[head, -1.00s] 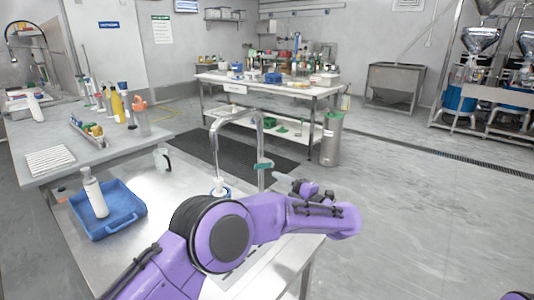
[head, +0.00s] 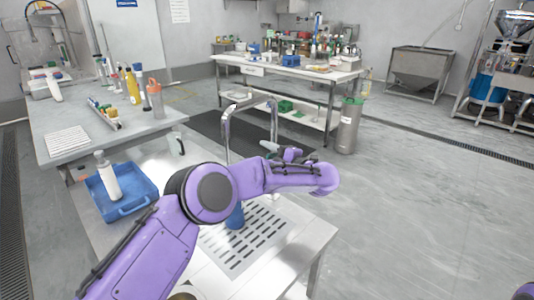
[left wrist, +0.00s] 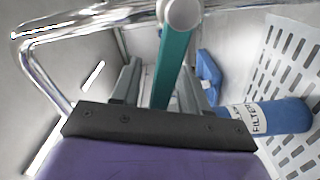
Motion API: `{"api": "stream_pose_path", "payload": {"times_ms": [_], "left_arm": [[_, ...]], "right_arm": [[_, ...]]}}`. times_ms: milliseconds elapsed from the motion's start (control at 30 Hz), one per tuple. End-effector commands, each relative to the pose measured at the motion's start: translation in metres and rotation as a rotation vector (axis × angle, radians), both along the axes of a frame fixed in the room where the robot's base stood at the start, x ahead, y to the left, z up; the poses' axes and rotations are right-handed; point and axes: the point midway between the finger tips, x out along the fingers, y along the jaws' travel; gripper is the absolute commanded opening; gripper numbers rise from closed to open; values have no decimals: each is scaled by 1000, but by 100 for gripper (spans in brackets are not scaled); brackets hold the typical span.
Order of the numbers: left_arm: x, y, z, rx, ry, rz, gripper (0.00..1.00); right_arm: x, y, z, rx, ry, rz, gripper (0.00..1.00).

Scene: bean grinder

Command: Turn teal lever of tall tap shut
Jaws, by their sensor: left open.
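In the left wrist view the teal lever (left wrist: 172,66) runs between the two fingers of my left gripper (left wrist: 155,85), which is open. I cannot tell whether a finger touches the lever. A round chrome end (left wrist: 180,14) tops the lever there. My left forearm hides part of the tap's lower end in the head view. My right gripper is out of view.
A blue tray (head: 138,186) holds a white bottle (head: 108,178) at left. Open floor lies to the right.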

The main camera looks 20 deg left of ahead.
Motion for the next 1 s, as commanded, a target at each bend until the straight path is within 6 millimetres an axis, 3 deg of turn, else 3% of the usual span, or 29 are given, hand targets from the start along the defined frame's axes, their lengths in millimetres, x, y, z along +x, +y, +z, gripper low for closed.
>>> {"api": "stream_pose_path", "payload": {"times_ms": [133, 267, 300, 667, 1000], "left_arm": [[0, 0, 0, 0, 0, 0, 45], [0, 0, 0, 0, 0, 0, 2], [0, 0, 0, 0, 1, 0, 0], [1, -1, 5, 17, 42, -2, 0], [7, -4, 20, 92, 250, -2, 0]], "right_arm": [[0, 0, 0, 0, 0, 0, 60], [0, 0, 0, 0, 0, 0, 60], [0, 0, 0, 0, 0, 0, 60], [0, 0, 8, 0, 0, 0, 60], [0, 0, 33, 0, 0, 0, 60]]}}
